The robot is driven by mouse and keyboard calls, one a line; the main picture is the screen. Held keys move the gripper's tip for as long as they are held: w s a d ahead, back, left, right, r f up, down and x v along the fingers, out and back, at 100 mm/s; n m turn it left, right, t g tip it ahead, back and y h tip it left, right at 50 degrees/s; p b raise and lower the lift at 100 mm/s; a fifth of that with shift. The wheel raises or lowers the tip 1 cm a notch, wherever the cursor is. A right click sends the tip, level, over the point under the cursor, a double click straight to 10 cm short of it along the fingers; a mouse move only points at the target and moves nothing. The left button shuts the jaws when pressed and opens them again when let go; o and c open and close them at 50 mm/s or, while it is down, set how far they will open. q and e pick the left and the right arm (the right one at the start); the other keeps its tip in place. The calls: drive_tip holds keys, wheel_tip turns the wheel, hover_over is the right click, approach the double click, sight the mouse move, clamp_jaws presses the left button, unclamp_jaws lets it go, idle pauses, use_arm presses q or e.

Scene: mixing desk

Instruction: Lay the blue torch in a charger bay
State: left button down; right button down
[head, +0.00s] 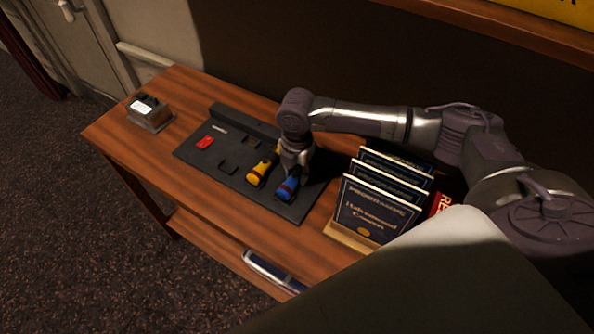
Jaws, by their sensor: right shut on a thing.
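The blue torch (288,189) is at the right end of the black charger board (212,159), its blue end toward the front edge. My right gripper (295,165) is over it from above and shut on it; the gripper hides the torch's rear part. I cannot tell whether the torch touches the board. A yellow torch (259,172) lies on the board just left of the blue one. A small dark bay block (228,167) and a red piece (205,142) are further left on the board. My left gripper is not in view.
A rack of upright dark booklets (378,206) stands close on the right of the board. A small grey box with a white label (149,112) stands at the desk's left end. The wooden desktop (190,95) is clear between box and board. A blue-and-white item (272,268) lies on the lower shelf.

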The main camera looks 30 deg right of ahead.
sight(297, 173)
drive_tip(key=shift+f, duration=0.1)
drive_tip(key=c, duration=0.8)
unclamp_jaws()
drive_tip(key=shift+c, duration=0.2)
wheel_tip(297, 173, up, 12)
drive_tip(key=b, duration=0.1)
drive_tip(key=shift+b, duration=0.35)
drive_tip(key=shift+s, duration=0.1)
